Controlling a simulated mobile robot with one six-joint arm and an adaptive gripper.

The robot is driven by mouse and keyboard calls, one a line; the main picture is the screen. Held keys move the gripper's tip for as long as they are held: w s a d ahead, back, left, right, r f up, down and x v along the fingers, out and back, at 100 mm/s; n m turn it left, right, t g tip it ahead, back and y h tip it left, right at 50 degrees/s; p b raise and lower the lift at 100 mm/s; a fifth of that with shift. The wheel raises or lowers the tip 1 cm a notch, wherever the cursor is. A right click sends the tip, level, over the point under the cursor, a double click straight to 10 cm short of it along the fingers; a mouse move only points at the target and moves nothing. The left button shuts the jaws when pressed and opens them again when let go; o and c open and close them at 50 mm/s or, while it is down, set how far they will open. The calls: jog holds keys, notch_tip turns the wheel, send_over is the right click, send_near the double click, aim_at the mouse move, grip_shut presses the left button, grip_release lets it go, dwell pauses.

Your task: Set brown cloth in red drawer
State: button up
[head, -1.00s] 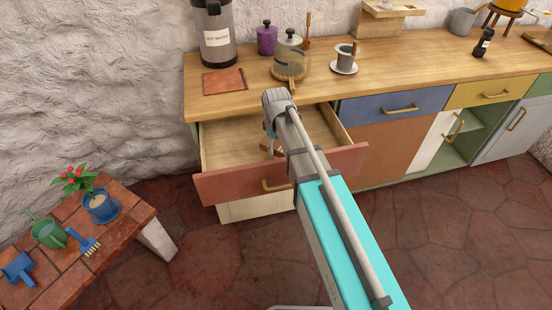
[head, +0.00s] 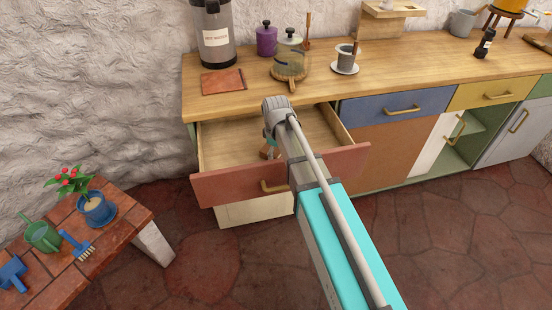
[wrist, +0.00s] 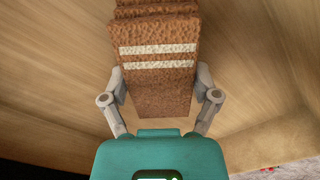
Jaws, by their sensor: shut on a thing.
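The brown cloth (wrist: 155,85), folded in layers with two pale stripes, is held between the fingers of my gripper (wrist: 160,92) in the wrist view. A small brown part of the cloth (head: 267,150) shows beside my arm in the head view. The red drawer (head: 232,187) is pulled open at the left of the counter, and its wooden inside is otherwise bare where it shows. My gripper is inside the drawer opening, mostly hidden by my arm in the head view. Whether the cloth touches the drawer floor cannot be told.
The wooden counter (head: 400,75) overhangs the back of the drawer. It bears a brown mat (head: 222,82), a hot water dispenser (head: 215,38), a glass teapot (head: 290,60) and a purple jar (head: 266,40). A low tiled table (head: 110,240) with a plant stands at lower left.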

aim_at(276, 152)
jog(key=shift+f+b, duration=0.3)
jog(key=shift+f, duration=0.25)
jog(key=shift+f, duration=0.15)
jog(key=o, duration=0.8)
jog(key=shift+r, duration=0.2)
notch_tip(276, 152, up, 12)
jog(key=p, duration=1.2)
dwell(0.5)
